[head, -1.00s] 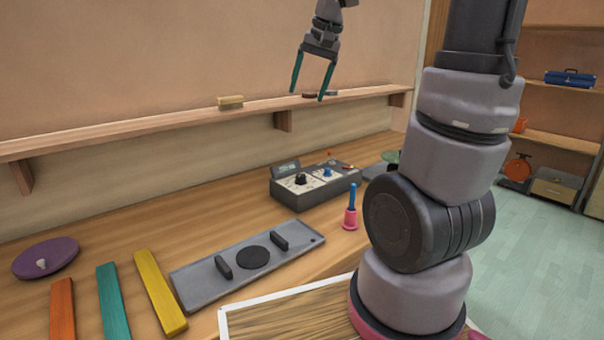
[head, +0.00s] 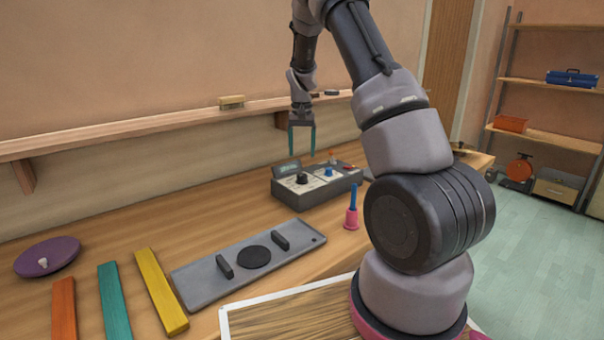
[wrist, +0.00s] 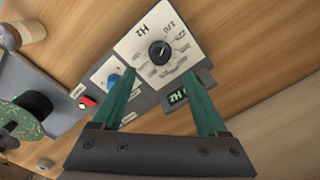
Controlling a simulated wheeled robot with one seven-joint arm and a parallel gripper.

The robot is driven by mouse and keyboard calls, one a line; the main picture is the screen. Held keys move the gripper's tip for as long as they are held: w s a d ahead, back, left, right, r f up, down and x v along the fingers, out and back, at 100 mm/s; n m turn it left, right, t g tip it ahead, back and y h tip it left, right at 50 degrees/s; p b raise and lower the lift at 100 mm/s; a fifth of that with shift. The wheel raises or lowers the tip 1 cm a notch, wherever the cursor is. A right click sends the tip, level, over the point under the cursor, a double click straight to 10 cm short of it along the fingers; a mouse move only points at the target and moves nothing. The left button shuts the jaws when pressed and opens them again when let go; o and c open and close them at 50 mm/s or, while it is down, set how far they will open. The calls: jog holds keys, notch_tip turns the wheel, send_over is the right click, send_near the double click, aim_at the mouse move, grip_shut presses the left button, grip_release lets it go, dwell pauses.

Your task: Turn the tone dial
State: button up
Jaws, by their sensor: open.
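The tone dial is a black knob (wrist: 159,54) on a white plate (wrist: 135,38) marked Hz, on the grey control box (head: 318,189). In the head view the black knob (head: 302,178) is on the box's left part. A blue knob (head: 328,171) sits to its right and also shows in the wrist view (wrist: 113,79). A small lit display (wrist: 178,97) is beside the dial. My gripper (head: 301,155) is open and empty, pointing down above the box. In the wrist view its teal fingers (wrist: 158,82) are spread apart, with the dial seen beyond the gap between them.
A pink bell with a blue handle (head: 351,212) stands in front of the box. A grey tray (head: 200,284), coloured bars (head: 160,292) and a purple disc (head: 47,257) lie to the left. A wall shelf (head: 150,127) runs behind the bench. Bare bench lies left of the box.

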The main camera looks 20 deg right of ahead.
aim_at(302, 174)
notch_tip(302, 174, down, 9)
jog(key=shift+r, duration=0.15)
grip_shut()
